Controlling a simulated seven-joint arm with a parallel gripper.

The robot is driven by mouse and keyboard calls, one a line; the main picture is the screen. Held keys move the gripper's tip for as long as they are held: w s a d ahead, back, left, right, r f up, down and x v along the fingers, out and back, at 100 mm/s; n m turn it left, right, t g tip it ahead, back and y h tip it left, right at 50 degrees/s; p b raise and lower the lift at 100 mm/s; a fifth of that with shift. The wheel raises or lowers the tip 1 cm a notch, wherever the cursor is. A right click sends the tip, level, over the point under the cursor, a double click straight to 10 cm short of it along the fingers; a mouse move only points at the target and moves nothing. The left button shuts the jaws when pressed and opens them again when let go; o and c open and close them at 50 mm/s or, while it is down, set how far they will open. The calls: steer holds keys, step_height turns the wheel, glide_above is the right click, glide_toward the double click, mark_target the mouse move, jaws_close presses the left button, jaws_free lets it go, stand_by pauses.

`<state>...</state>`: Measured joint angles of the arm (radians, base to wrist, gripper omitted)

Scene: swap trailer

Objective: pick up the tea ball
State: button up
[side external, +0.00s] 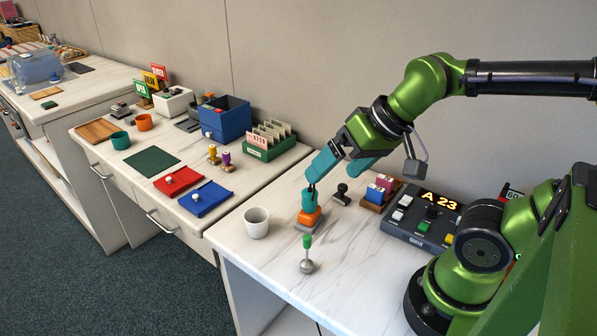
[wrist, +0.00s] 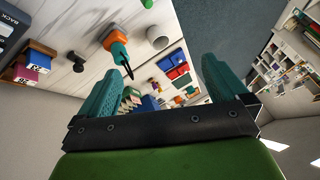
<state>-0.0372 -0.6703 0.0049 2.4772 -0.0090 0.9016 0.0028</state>
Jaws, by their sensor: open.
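The tea ball (side external: 307,265) is a small silver ball with an upright green handle. It stands on the white marbled counter near its front edge in the side view. In the wrist view only a bit of its green handle (wrist: 147,3) shows at the top edge. My gripper (side external: 337,172) is above the counter, higher than the tea ball and behind it. In the wrist view my gripper (wrist: 162,75) has its two teal fingers wide apart with nothing held between them.
An orange and teal bottle-like thing (side external: 311,216) stands behind the tea ball, below my fingers. A white cup (side external: 256,223) is to the left. A black stamp (side external: 342,195), a block rack (side external: 372,203) and a display console (side external: 424,218) stand behind and right. The front counter is clear.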

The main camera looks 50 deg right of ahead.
steer(key=shift+s+d+r, duration=0.25)
steer(key=shift+s+d, duration=0.05)
steer(key=shift+c, duration=0.3)
steer(key=shift+s+d+r+t, duration=0.1)
steer(key=shift+r+t, duration=0.1)
steer(key=shift+t, duration=0.2)
steer(key=shift+c, duration=1.1)
steer(key=c, duration=0.7)
